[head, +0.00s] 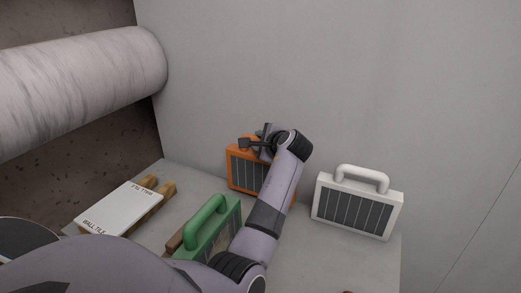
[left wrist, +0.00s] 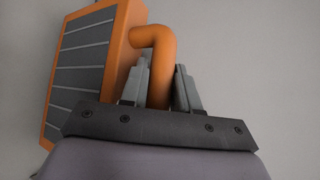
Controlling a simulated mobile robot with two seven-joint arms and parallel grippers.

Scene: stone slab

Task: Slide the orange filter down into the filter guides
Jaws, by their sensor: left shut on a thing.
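The orange filter (head: 236,168) has a dark slatted face and stands upright near the back wall, partly hidden by my left arm. My left gripper (head: 257,143) is at its top. In the left wrist view, the filter (left wrist: 80,62) fills the upper left, and its curved orange handle (left wrist: 160,52) passes between the two grey fingers of my left gripper (left wrist: 162,88), which are shut on it. Whether the filter's lower edge touches the slab is hard to tell. I cannot make out the filter guides clearly. My right gripper is not in view.
A green filter (head: 207,228) stands in front, left of my forearm, with a brown piece (head: 175,241) beside it. A white filter (head: 357,205) stands at right. A tile box (head: 120,208) lies on wooden pieces at left. A marble cylinder (head: 80,80) is above.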

